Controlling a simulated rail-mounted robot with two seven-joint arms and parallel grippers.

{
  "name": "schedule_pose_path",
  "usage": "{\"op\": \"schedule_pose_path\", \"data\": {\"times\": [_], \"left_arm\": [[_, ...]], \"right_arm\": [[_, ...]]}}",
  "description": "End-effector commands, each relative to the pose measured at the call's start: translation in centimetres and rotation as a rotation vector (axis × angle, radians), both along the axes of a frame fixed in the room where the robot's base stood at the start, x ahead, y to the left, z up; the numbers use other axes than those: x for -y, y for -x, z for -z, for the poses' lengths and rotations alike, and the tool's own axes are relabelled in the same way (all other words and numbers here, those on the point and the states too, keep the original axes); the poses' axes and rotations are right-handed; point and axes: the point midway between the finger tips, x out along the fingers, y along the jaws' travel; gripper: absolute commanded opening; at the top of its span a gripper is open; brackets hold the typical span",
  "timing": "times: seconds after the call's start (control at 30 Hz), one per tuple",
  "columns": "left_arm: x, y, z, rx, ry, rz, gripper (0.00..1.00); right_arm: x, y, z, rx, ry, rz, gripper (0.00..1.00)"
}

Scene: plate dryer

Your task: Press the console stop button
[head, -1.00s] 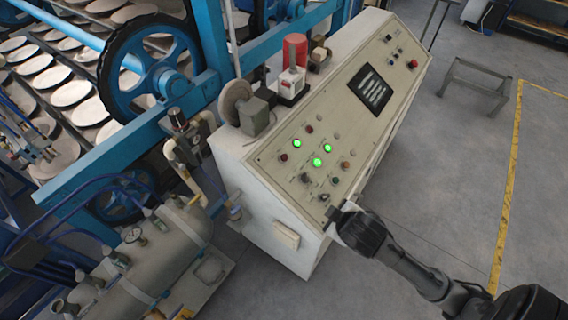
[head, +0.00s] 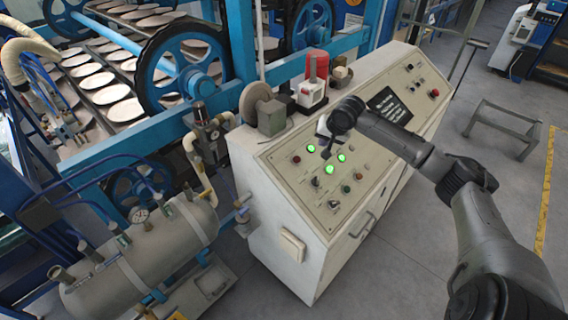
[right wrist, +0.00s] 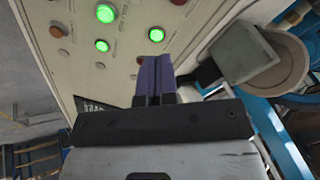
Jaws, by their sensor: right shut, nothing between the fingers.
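The console (head: 285,190) is a cream cabinet with a sloped panel of buttons, knobs and three lit green lamps (head: 341,157). The lamps also show in the right wrist view (right wrist: 156,35). A small red button (head: 296,159) sits at the panel's left, and a larger red button (head: 435,92) at its far right end. Labels are too small to read, so I cannot tell which is the stop button. My right gripper (head: 326,151) is shut and empty over the lamp group. In the right wrist view its fingertips (right wrist: 153,60) point at the panel near a green lamp; contact is unclear.
A red beacon (head: 317,65) and a grey wheel-and-block part (head: 271,118) stand on the console top. A tank (head: 150,265) and the blue dryer frame (head: 120,150) are left.

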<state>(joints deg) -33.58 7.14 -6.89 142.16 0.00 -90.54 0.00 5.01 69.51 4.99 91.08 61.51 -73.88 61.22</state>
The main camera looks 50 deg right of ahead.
Motion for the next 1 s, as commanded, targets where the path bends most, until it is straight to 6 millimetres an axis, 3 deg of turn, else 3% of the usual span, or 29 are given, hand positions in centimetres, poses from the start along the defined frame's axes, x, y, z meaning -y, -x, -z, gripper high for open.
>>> {"op": "schedule_pose_path", "data": {"times": [0.13,0.4,1.0], "left_arm": [[0.0,-0.2,-0.1,0.006,-0.001,0.001,0.43],[0.0,-0.5,-0.2,0.011,0.000,0.000,0.43],[0.3,-0.3,-0.1,0.006,0.010,-0.007,0.43]], "right_arm": [[-1.0,-0.6,-0.1,0.065,-0.187,0.201,0.00],[-1.3,-1.0,-0.3,0.119,-0.330,0.440,0.00],[-1.3,-1.1,-0.2,0.125,-0.365,0.511,0.00]]}}
